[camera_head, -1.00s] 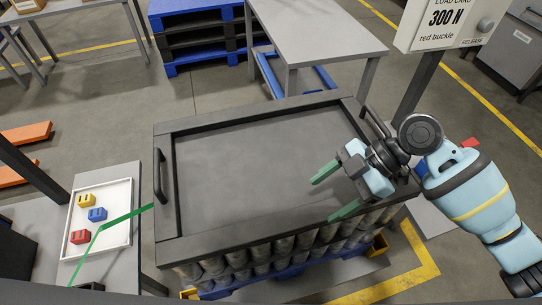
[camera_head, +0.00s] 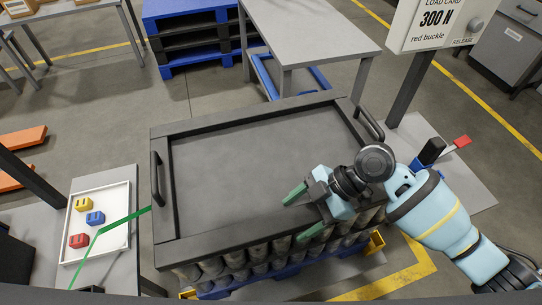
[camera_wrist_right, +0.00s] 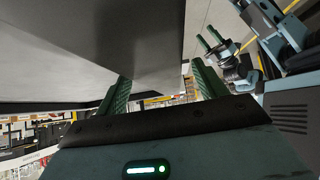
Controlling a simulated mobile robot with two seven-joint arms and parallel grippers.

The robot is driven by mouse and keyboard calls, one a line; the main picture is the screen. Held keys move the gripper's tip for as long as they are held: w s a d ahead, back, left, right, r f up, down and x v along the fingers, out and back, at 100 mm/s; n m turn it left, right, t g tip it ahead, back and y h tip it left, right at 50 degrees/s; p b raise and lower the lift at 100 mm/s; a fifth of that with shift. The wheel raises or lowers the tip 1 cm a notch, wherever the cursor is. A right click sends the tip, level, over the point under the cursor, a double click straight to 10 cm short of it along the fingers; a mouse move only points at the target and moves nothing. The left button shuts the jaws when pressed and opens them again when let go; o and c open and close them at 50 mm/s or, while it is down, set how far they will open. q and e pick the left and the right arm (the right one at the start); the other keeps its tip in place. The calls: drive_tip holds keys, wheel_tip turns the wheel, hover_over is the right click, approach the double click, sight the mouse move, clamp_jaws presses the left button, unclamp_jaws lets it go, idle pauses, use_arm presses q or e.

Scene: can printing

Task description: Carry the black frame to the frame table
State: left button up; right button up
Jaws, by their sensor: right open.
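The black frame (camera_head: 210,250) is a large rectangle around a dark grey panel, lying level on top of stacked cans (camera_head: 265,262). It has a handle on its left side (camera_head: 157,178) and one on its right side (camera_head: 370,123). My right gripper (camera_head: 303,212) is open and empty over the frame's front right part, left of and nearer than the right handle. Its green fingers show in the right wrist view (camera_wrist_right: 163,88). My left gripper (camera_wrist_right: 212,40) appears small in the right wrist view; its opening is unclear. A grey table (camera_head: 310,35) stands behind the frame.
A blue pallet (camera_head: 270,284) lies under the cans. A load card sign (camera_head: 432,24) stands at the back right. A white tray (camera_head: 127,200) with coloured buckles is at the left, with a green strap (camera_head: 122,219) towards the frame. Open floor shows between the tables.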

drive_tip(key=shift+c, duration=0.3)
clamp_jaws()
drive_tip(key=shift+w+r, duration=0.15)
drive_tip(key=shift+r, duration=0.05)
